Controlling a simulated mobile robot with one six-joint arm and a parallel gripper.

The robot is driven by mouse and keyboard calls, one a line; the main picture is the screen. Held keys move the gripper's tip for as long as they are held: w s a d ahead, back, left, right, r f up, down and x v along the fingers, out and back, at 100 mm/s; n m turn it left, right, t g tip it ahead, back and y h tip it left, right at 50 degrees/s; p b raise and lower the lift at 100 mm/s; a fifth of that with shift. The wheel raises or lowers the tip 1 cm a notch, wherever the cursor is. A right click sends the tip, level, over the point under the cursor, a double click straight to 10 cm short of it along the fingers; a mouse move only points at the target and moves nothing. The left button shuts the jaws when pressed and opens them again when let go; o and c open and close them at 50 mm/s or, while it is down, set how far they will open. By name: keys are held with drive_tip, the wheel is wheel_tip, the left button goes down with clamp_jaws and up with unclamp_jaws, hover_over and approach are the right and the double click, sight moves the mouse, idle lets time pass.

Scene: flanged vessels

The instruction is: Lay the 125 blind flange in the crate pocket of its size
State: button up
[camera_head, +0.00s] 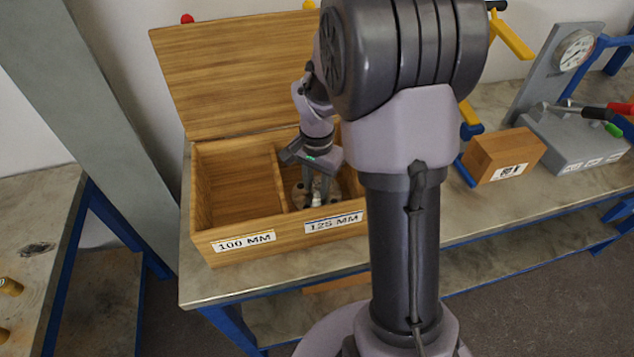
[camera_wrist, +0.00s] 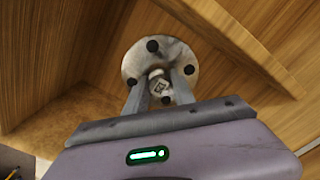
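The 125 blind flange (camera_wrist: 182,55) is a round grey metal disc with several dark bolt holes and a tagged central knob. It is inside the right crate pocket, labelled 125 MM; in the head view the flange (camera_head: 332,188) shows partly behind my fingers. My gripper (camera_head: 315,198) points down into this pocket. In the wrist view my gripper (camera_wrist: 159,80) has one finger on each side of the knob, and appears shut on it. The wooden crate (camera_head: 230,238) has a left pocket labelled 100 MM, which looks empty. Whether the flange touches the pocket floor is hard to tell.
The crate's open lid (camera_head: 235,75) stands up behind it. A divider separates the pockets, and wooden walls stand close around my gripper. A wooden block (camera_head: 503,153) and a grey gauge stand (camera_head: 575,135) are on the bench to the right. My arm hides the crate's right end.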

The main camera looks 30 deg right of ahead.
sight(317, 184)
drive_tip(key=o, duration=0.4)
wheel_tip(317, 184, up, 12)
drive_tip(key=p, duration=0.5)
drive_tip(key=s+a+r+n+t+y, duration=0.1)
drive_tip(key=s+a+r+n+t, duration=0.2)
drive_tip(key=s+a, duration=0.5)
drive_tip(key=s+a+r+n+t+y, duration=0.1)
drive_tip(key=s+a+r+n, duration=0.3)
drive_tip(key=s+a+r, duration=0.4)
drive_tip(key=shift+s+a+r+n+t, duration=0.25)
drive_tip(key=shift+s+n+t, duration=0.15)
drive_tip(key=shift+s+t, duration=0.4)
drive_tip(key=shift+w+d+f, duration=0.1)
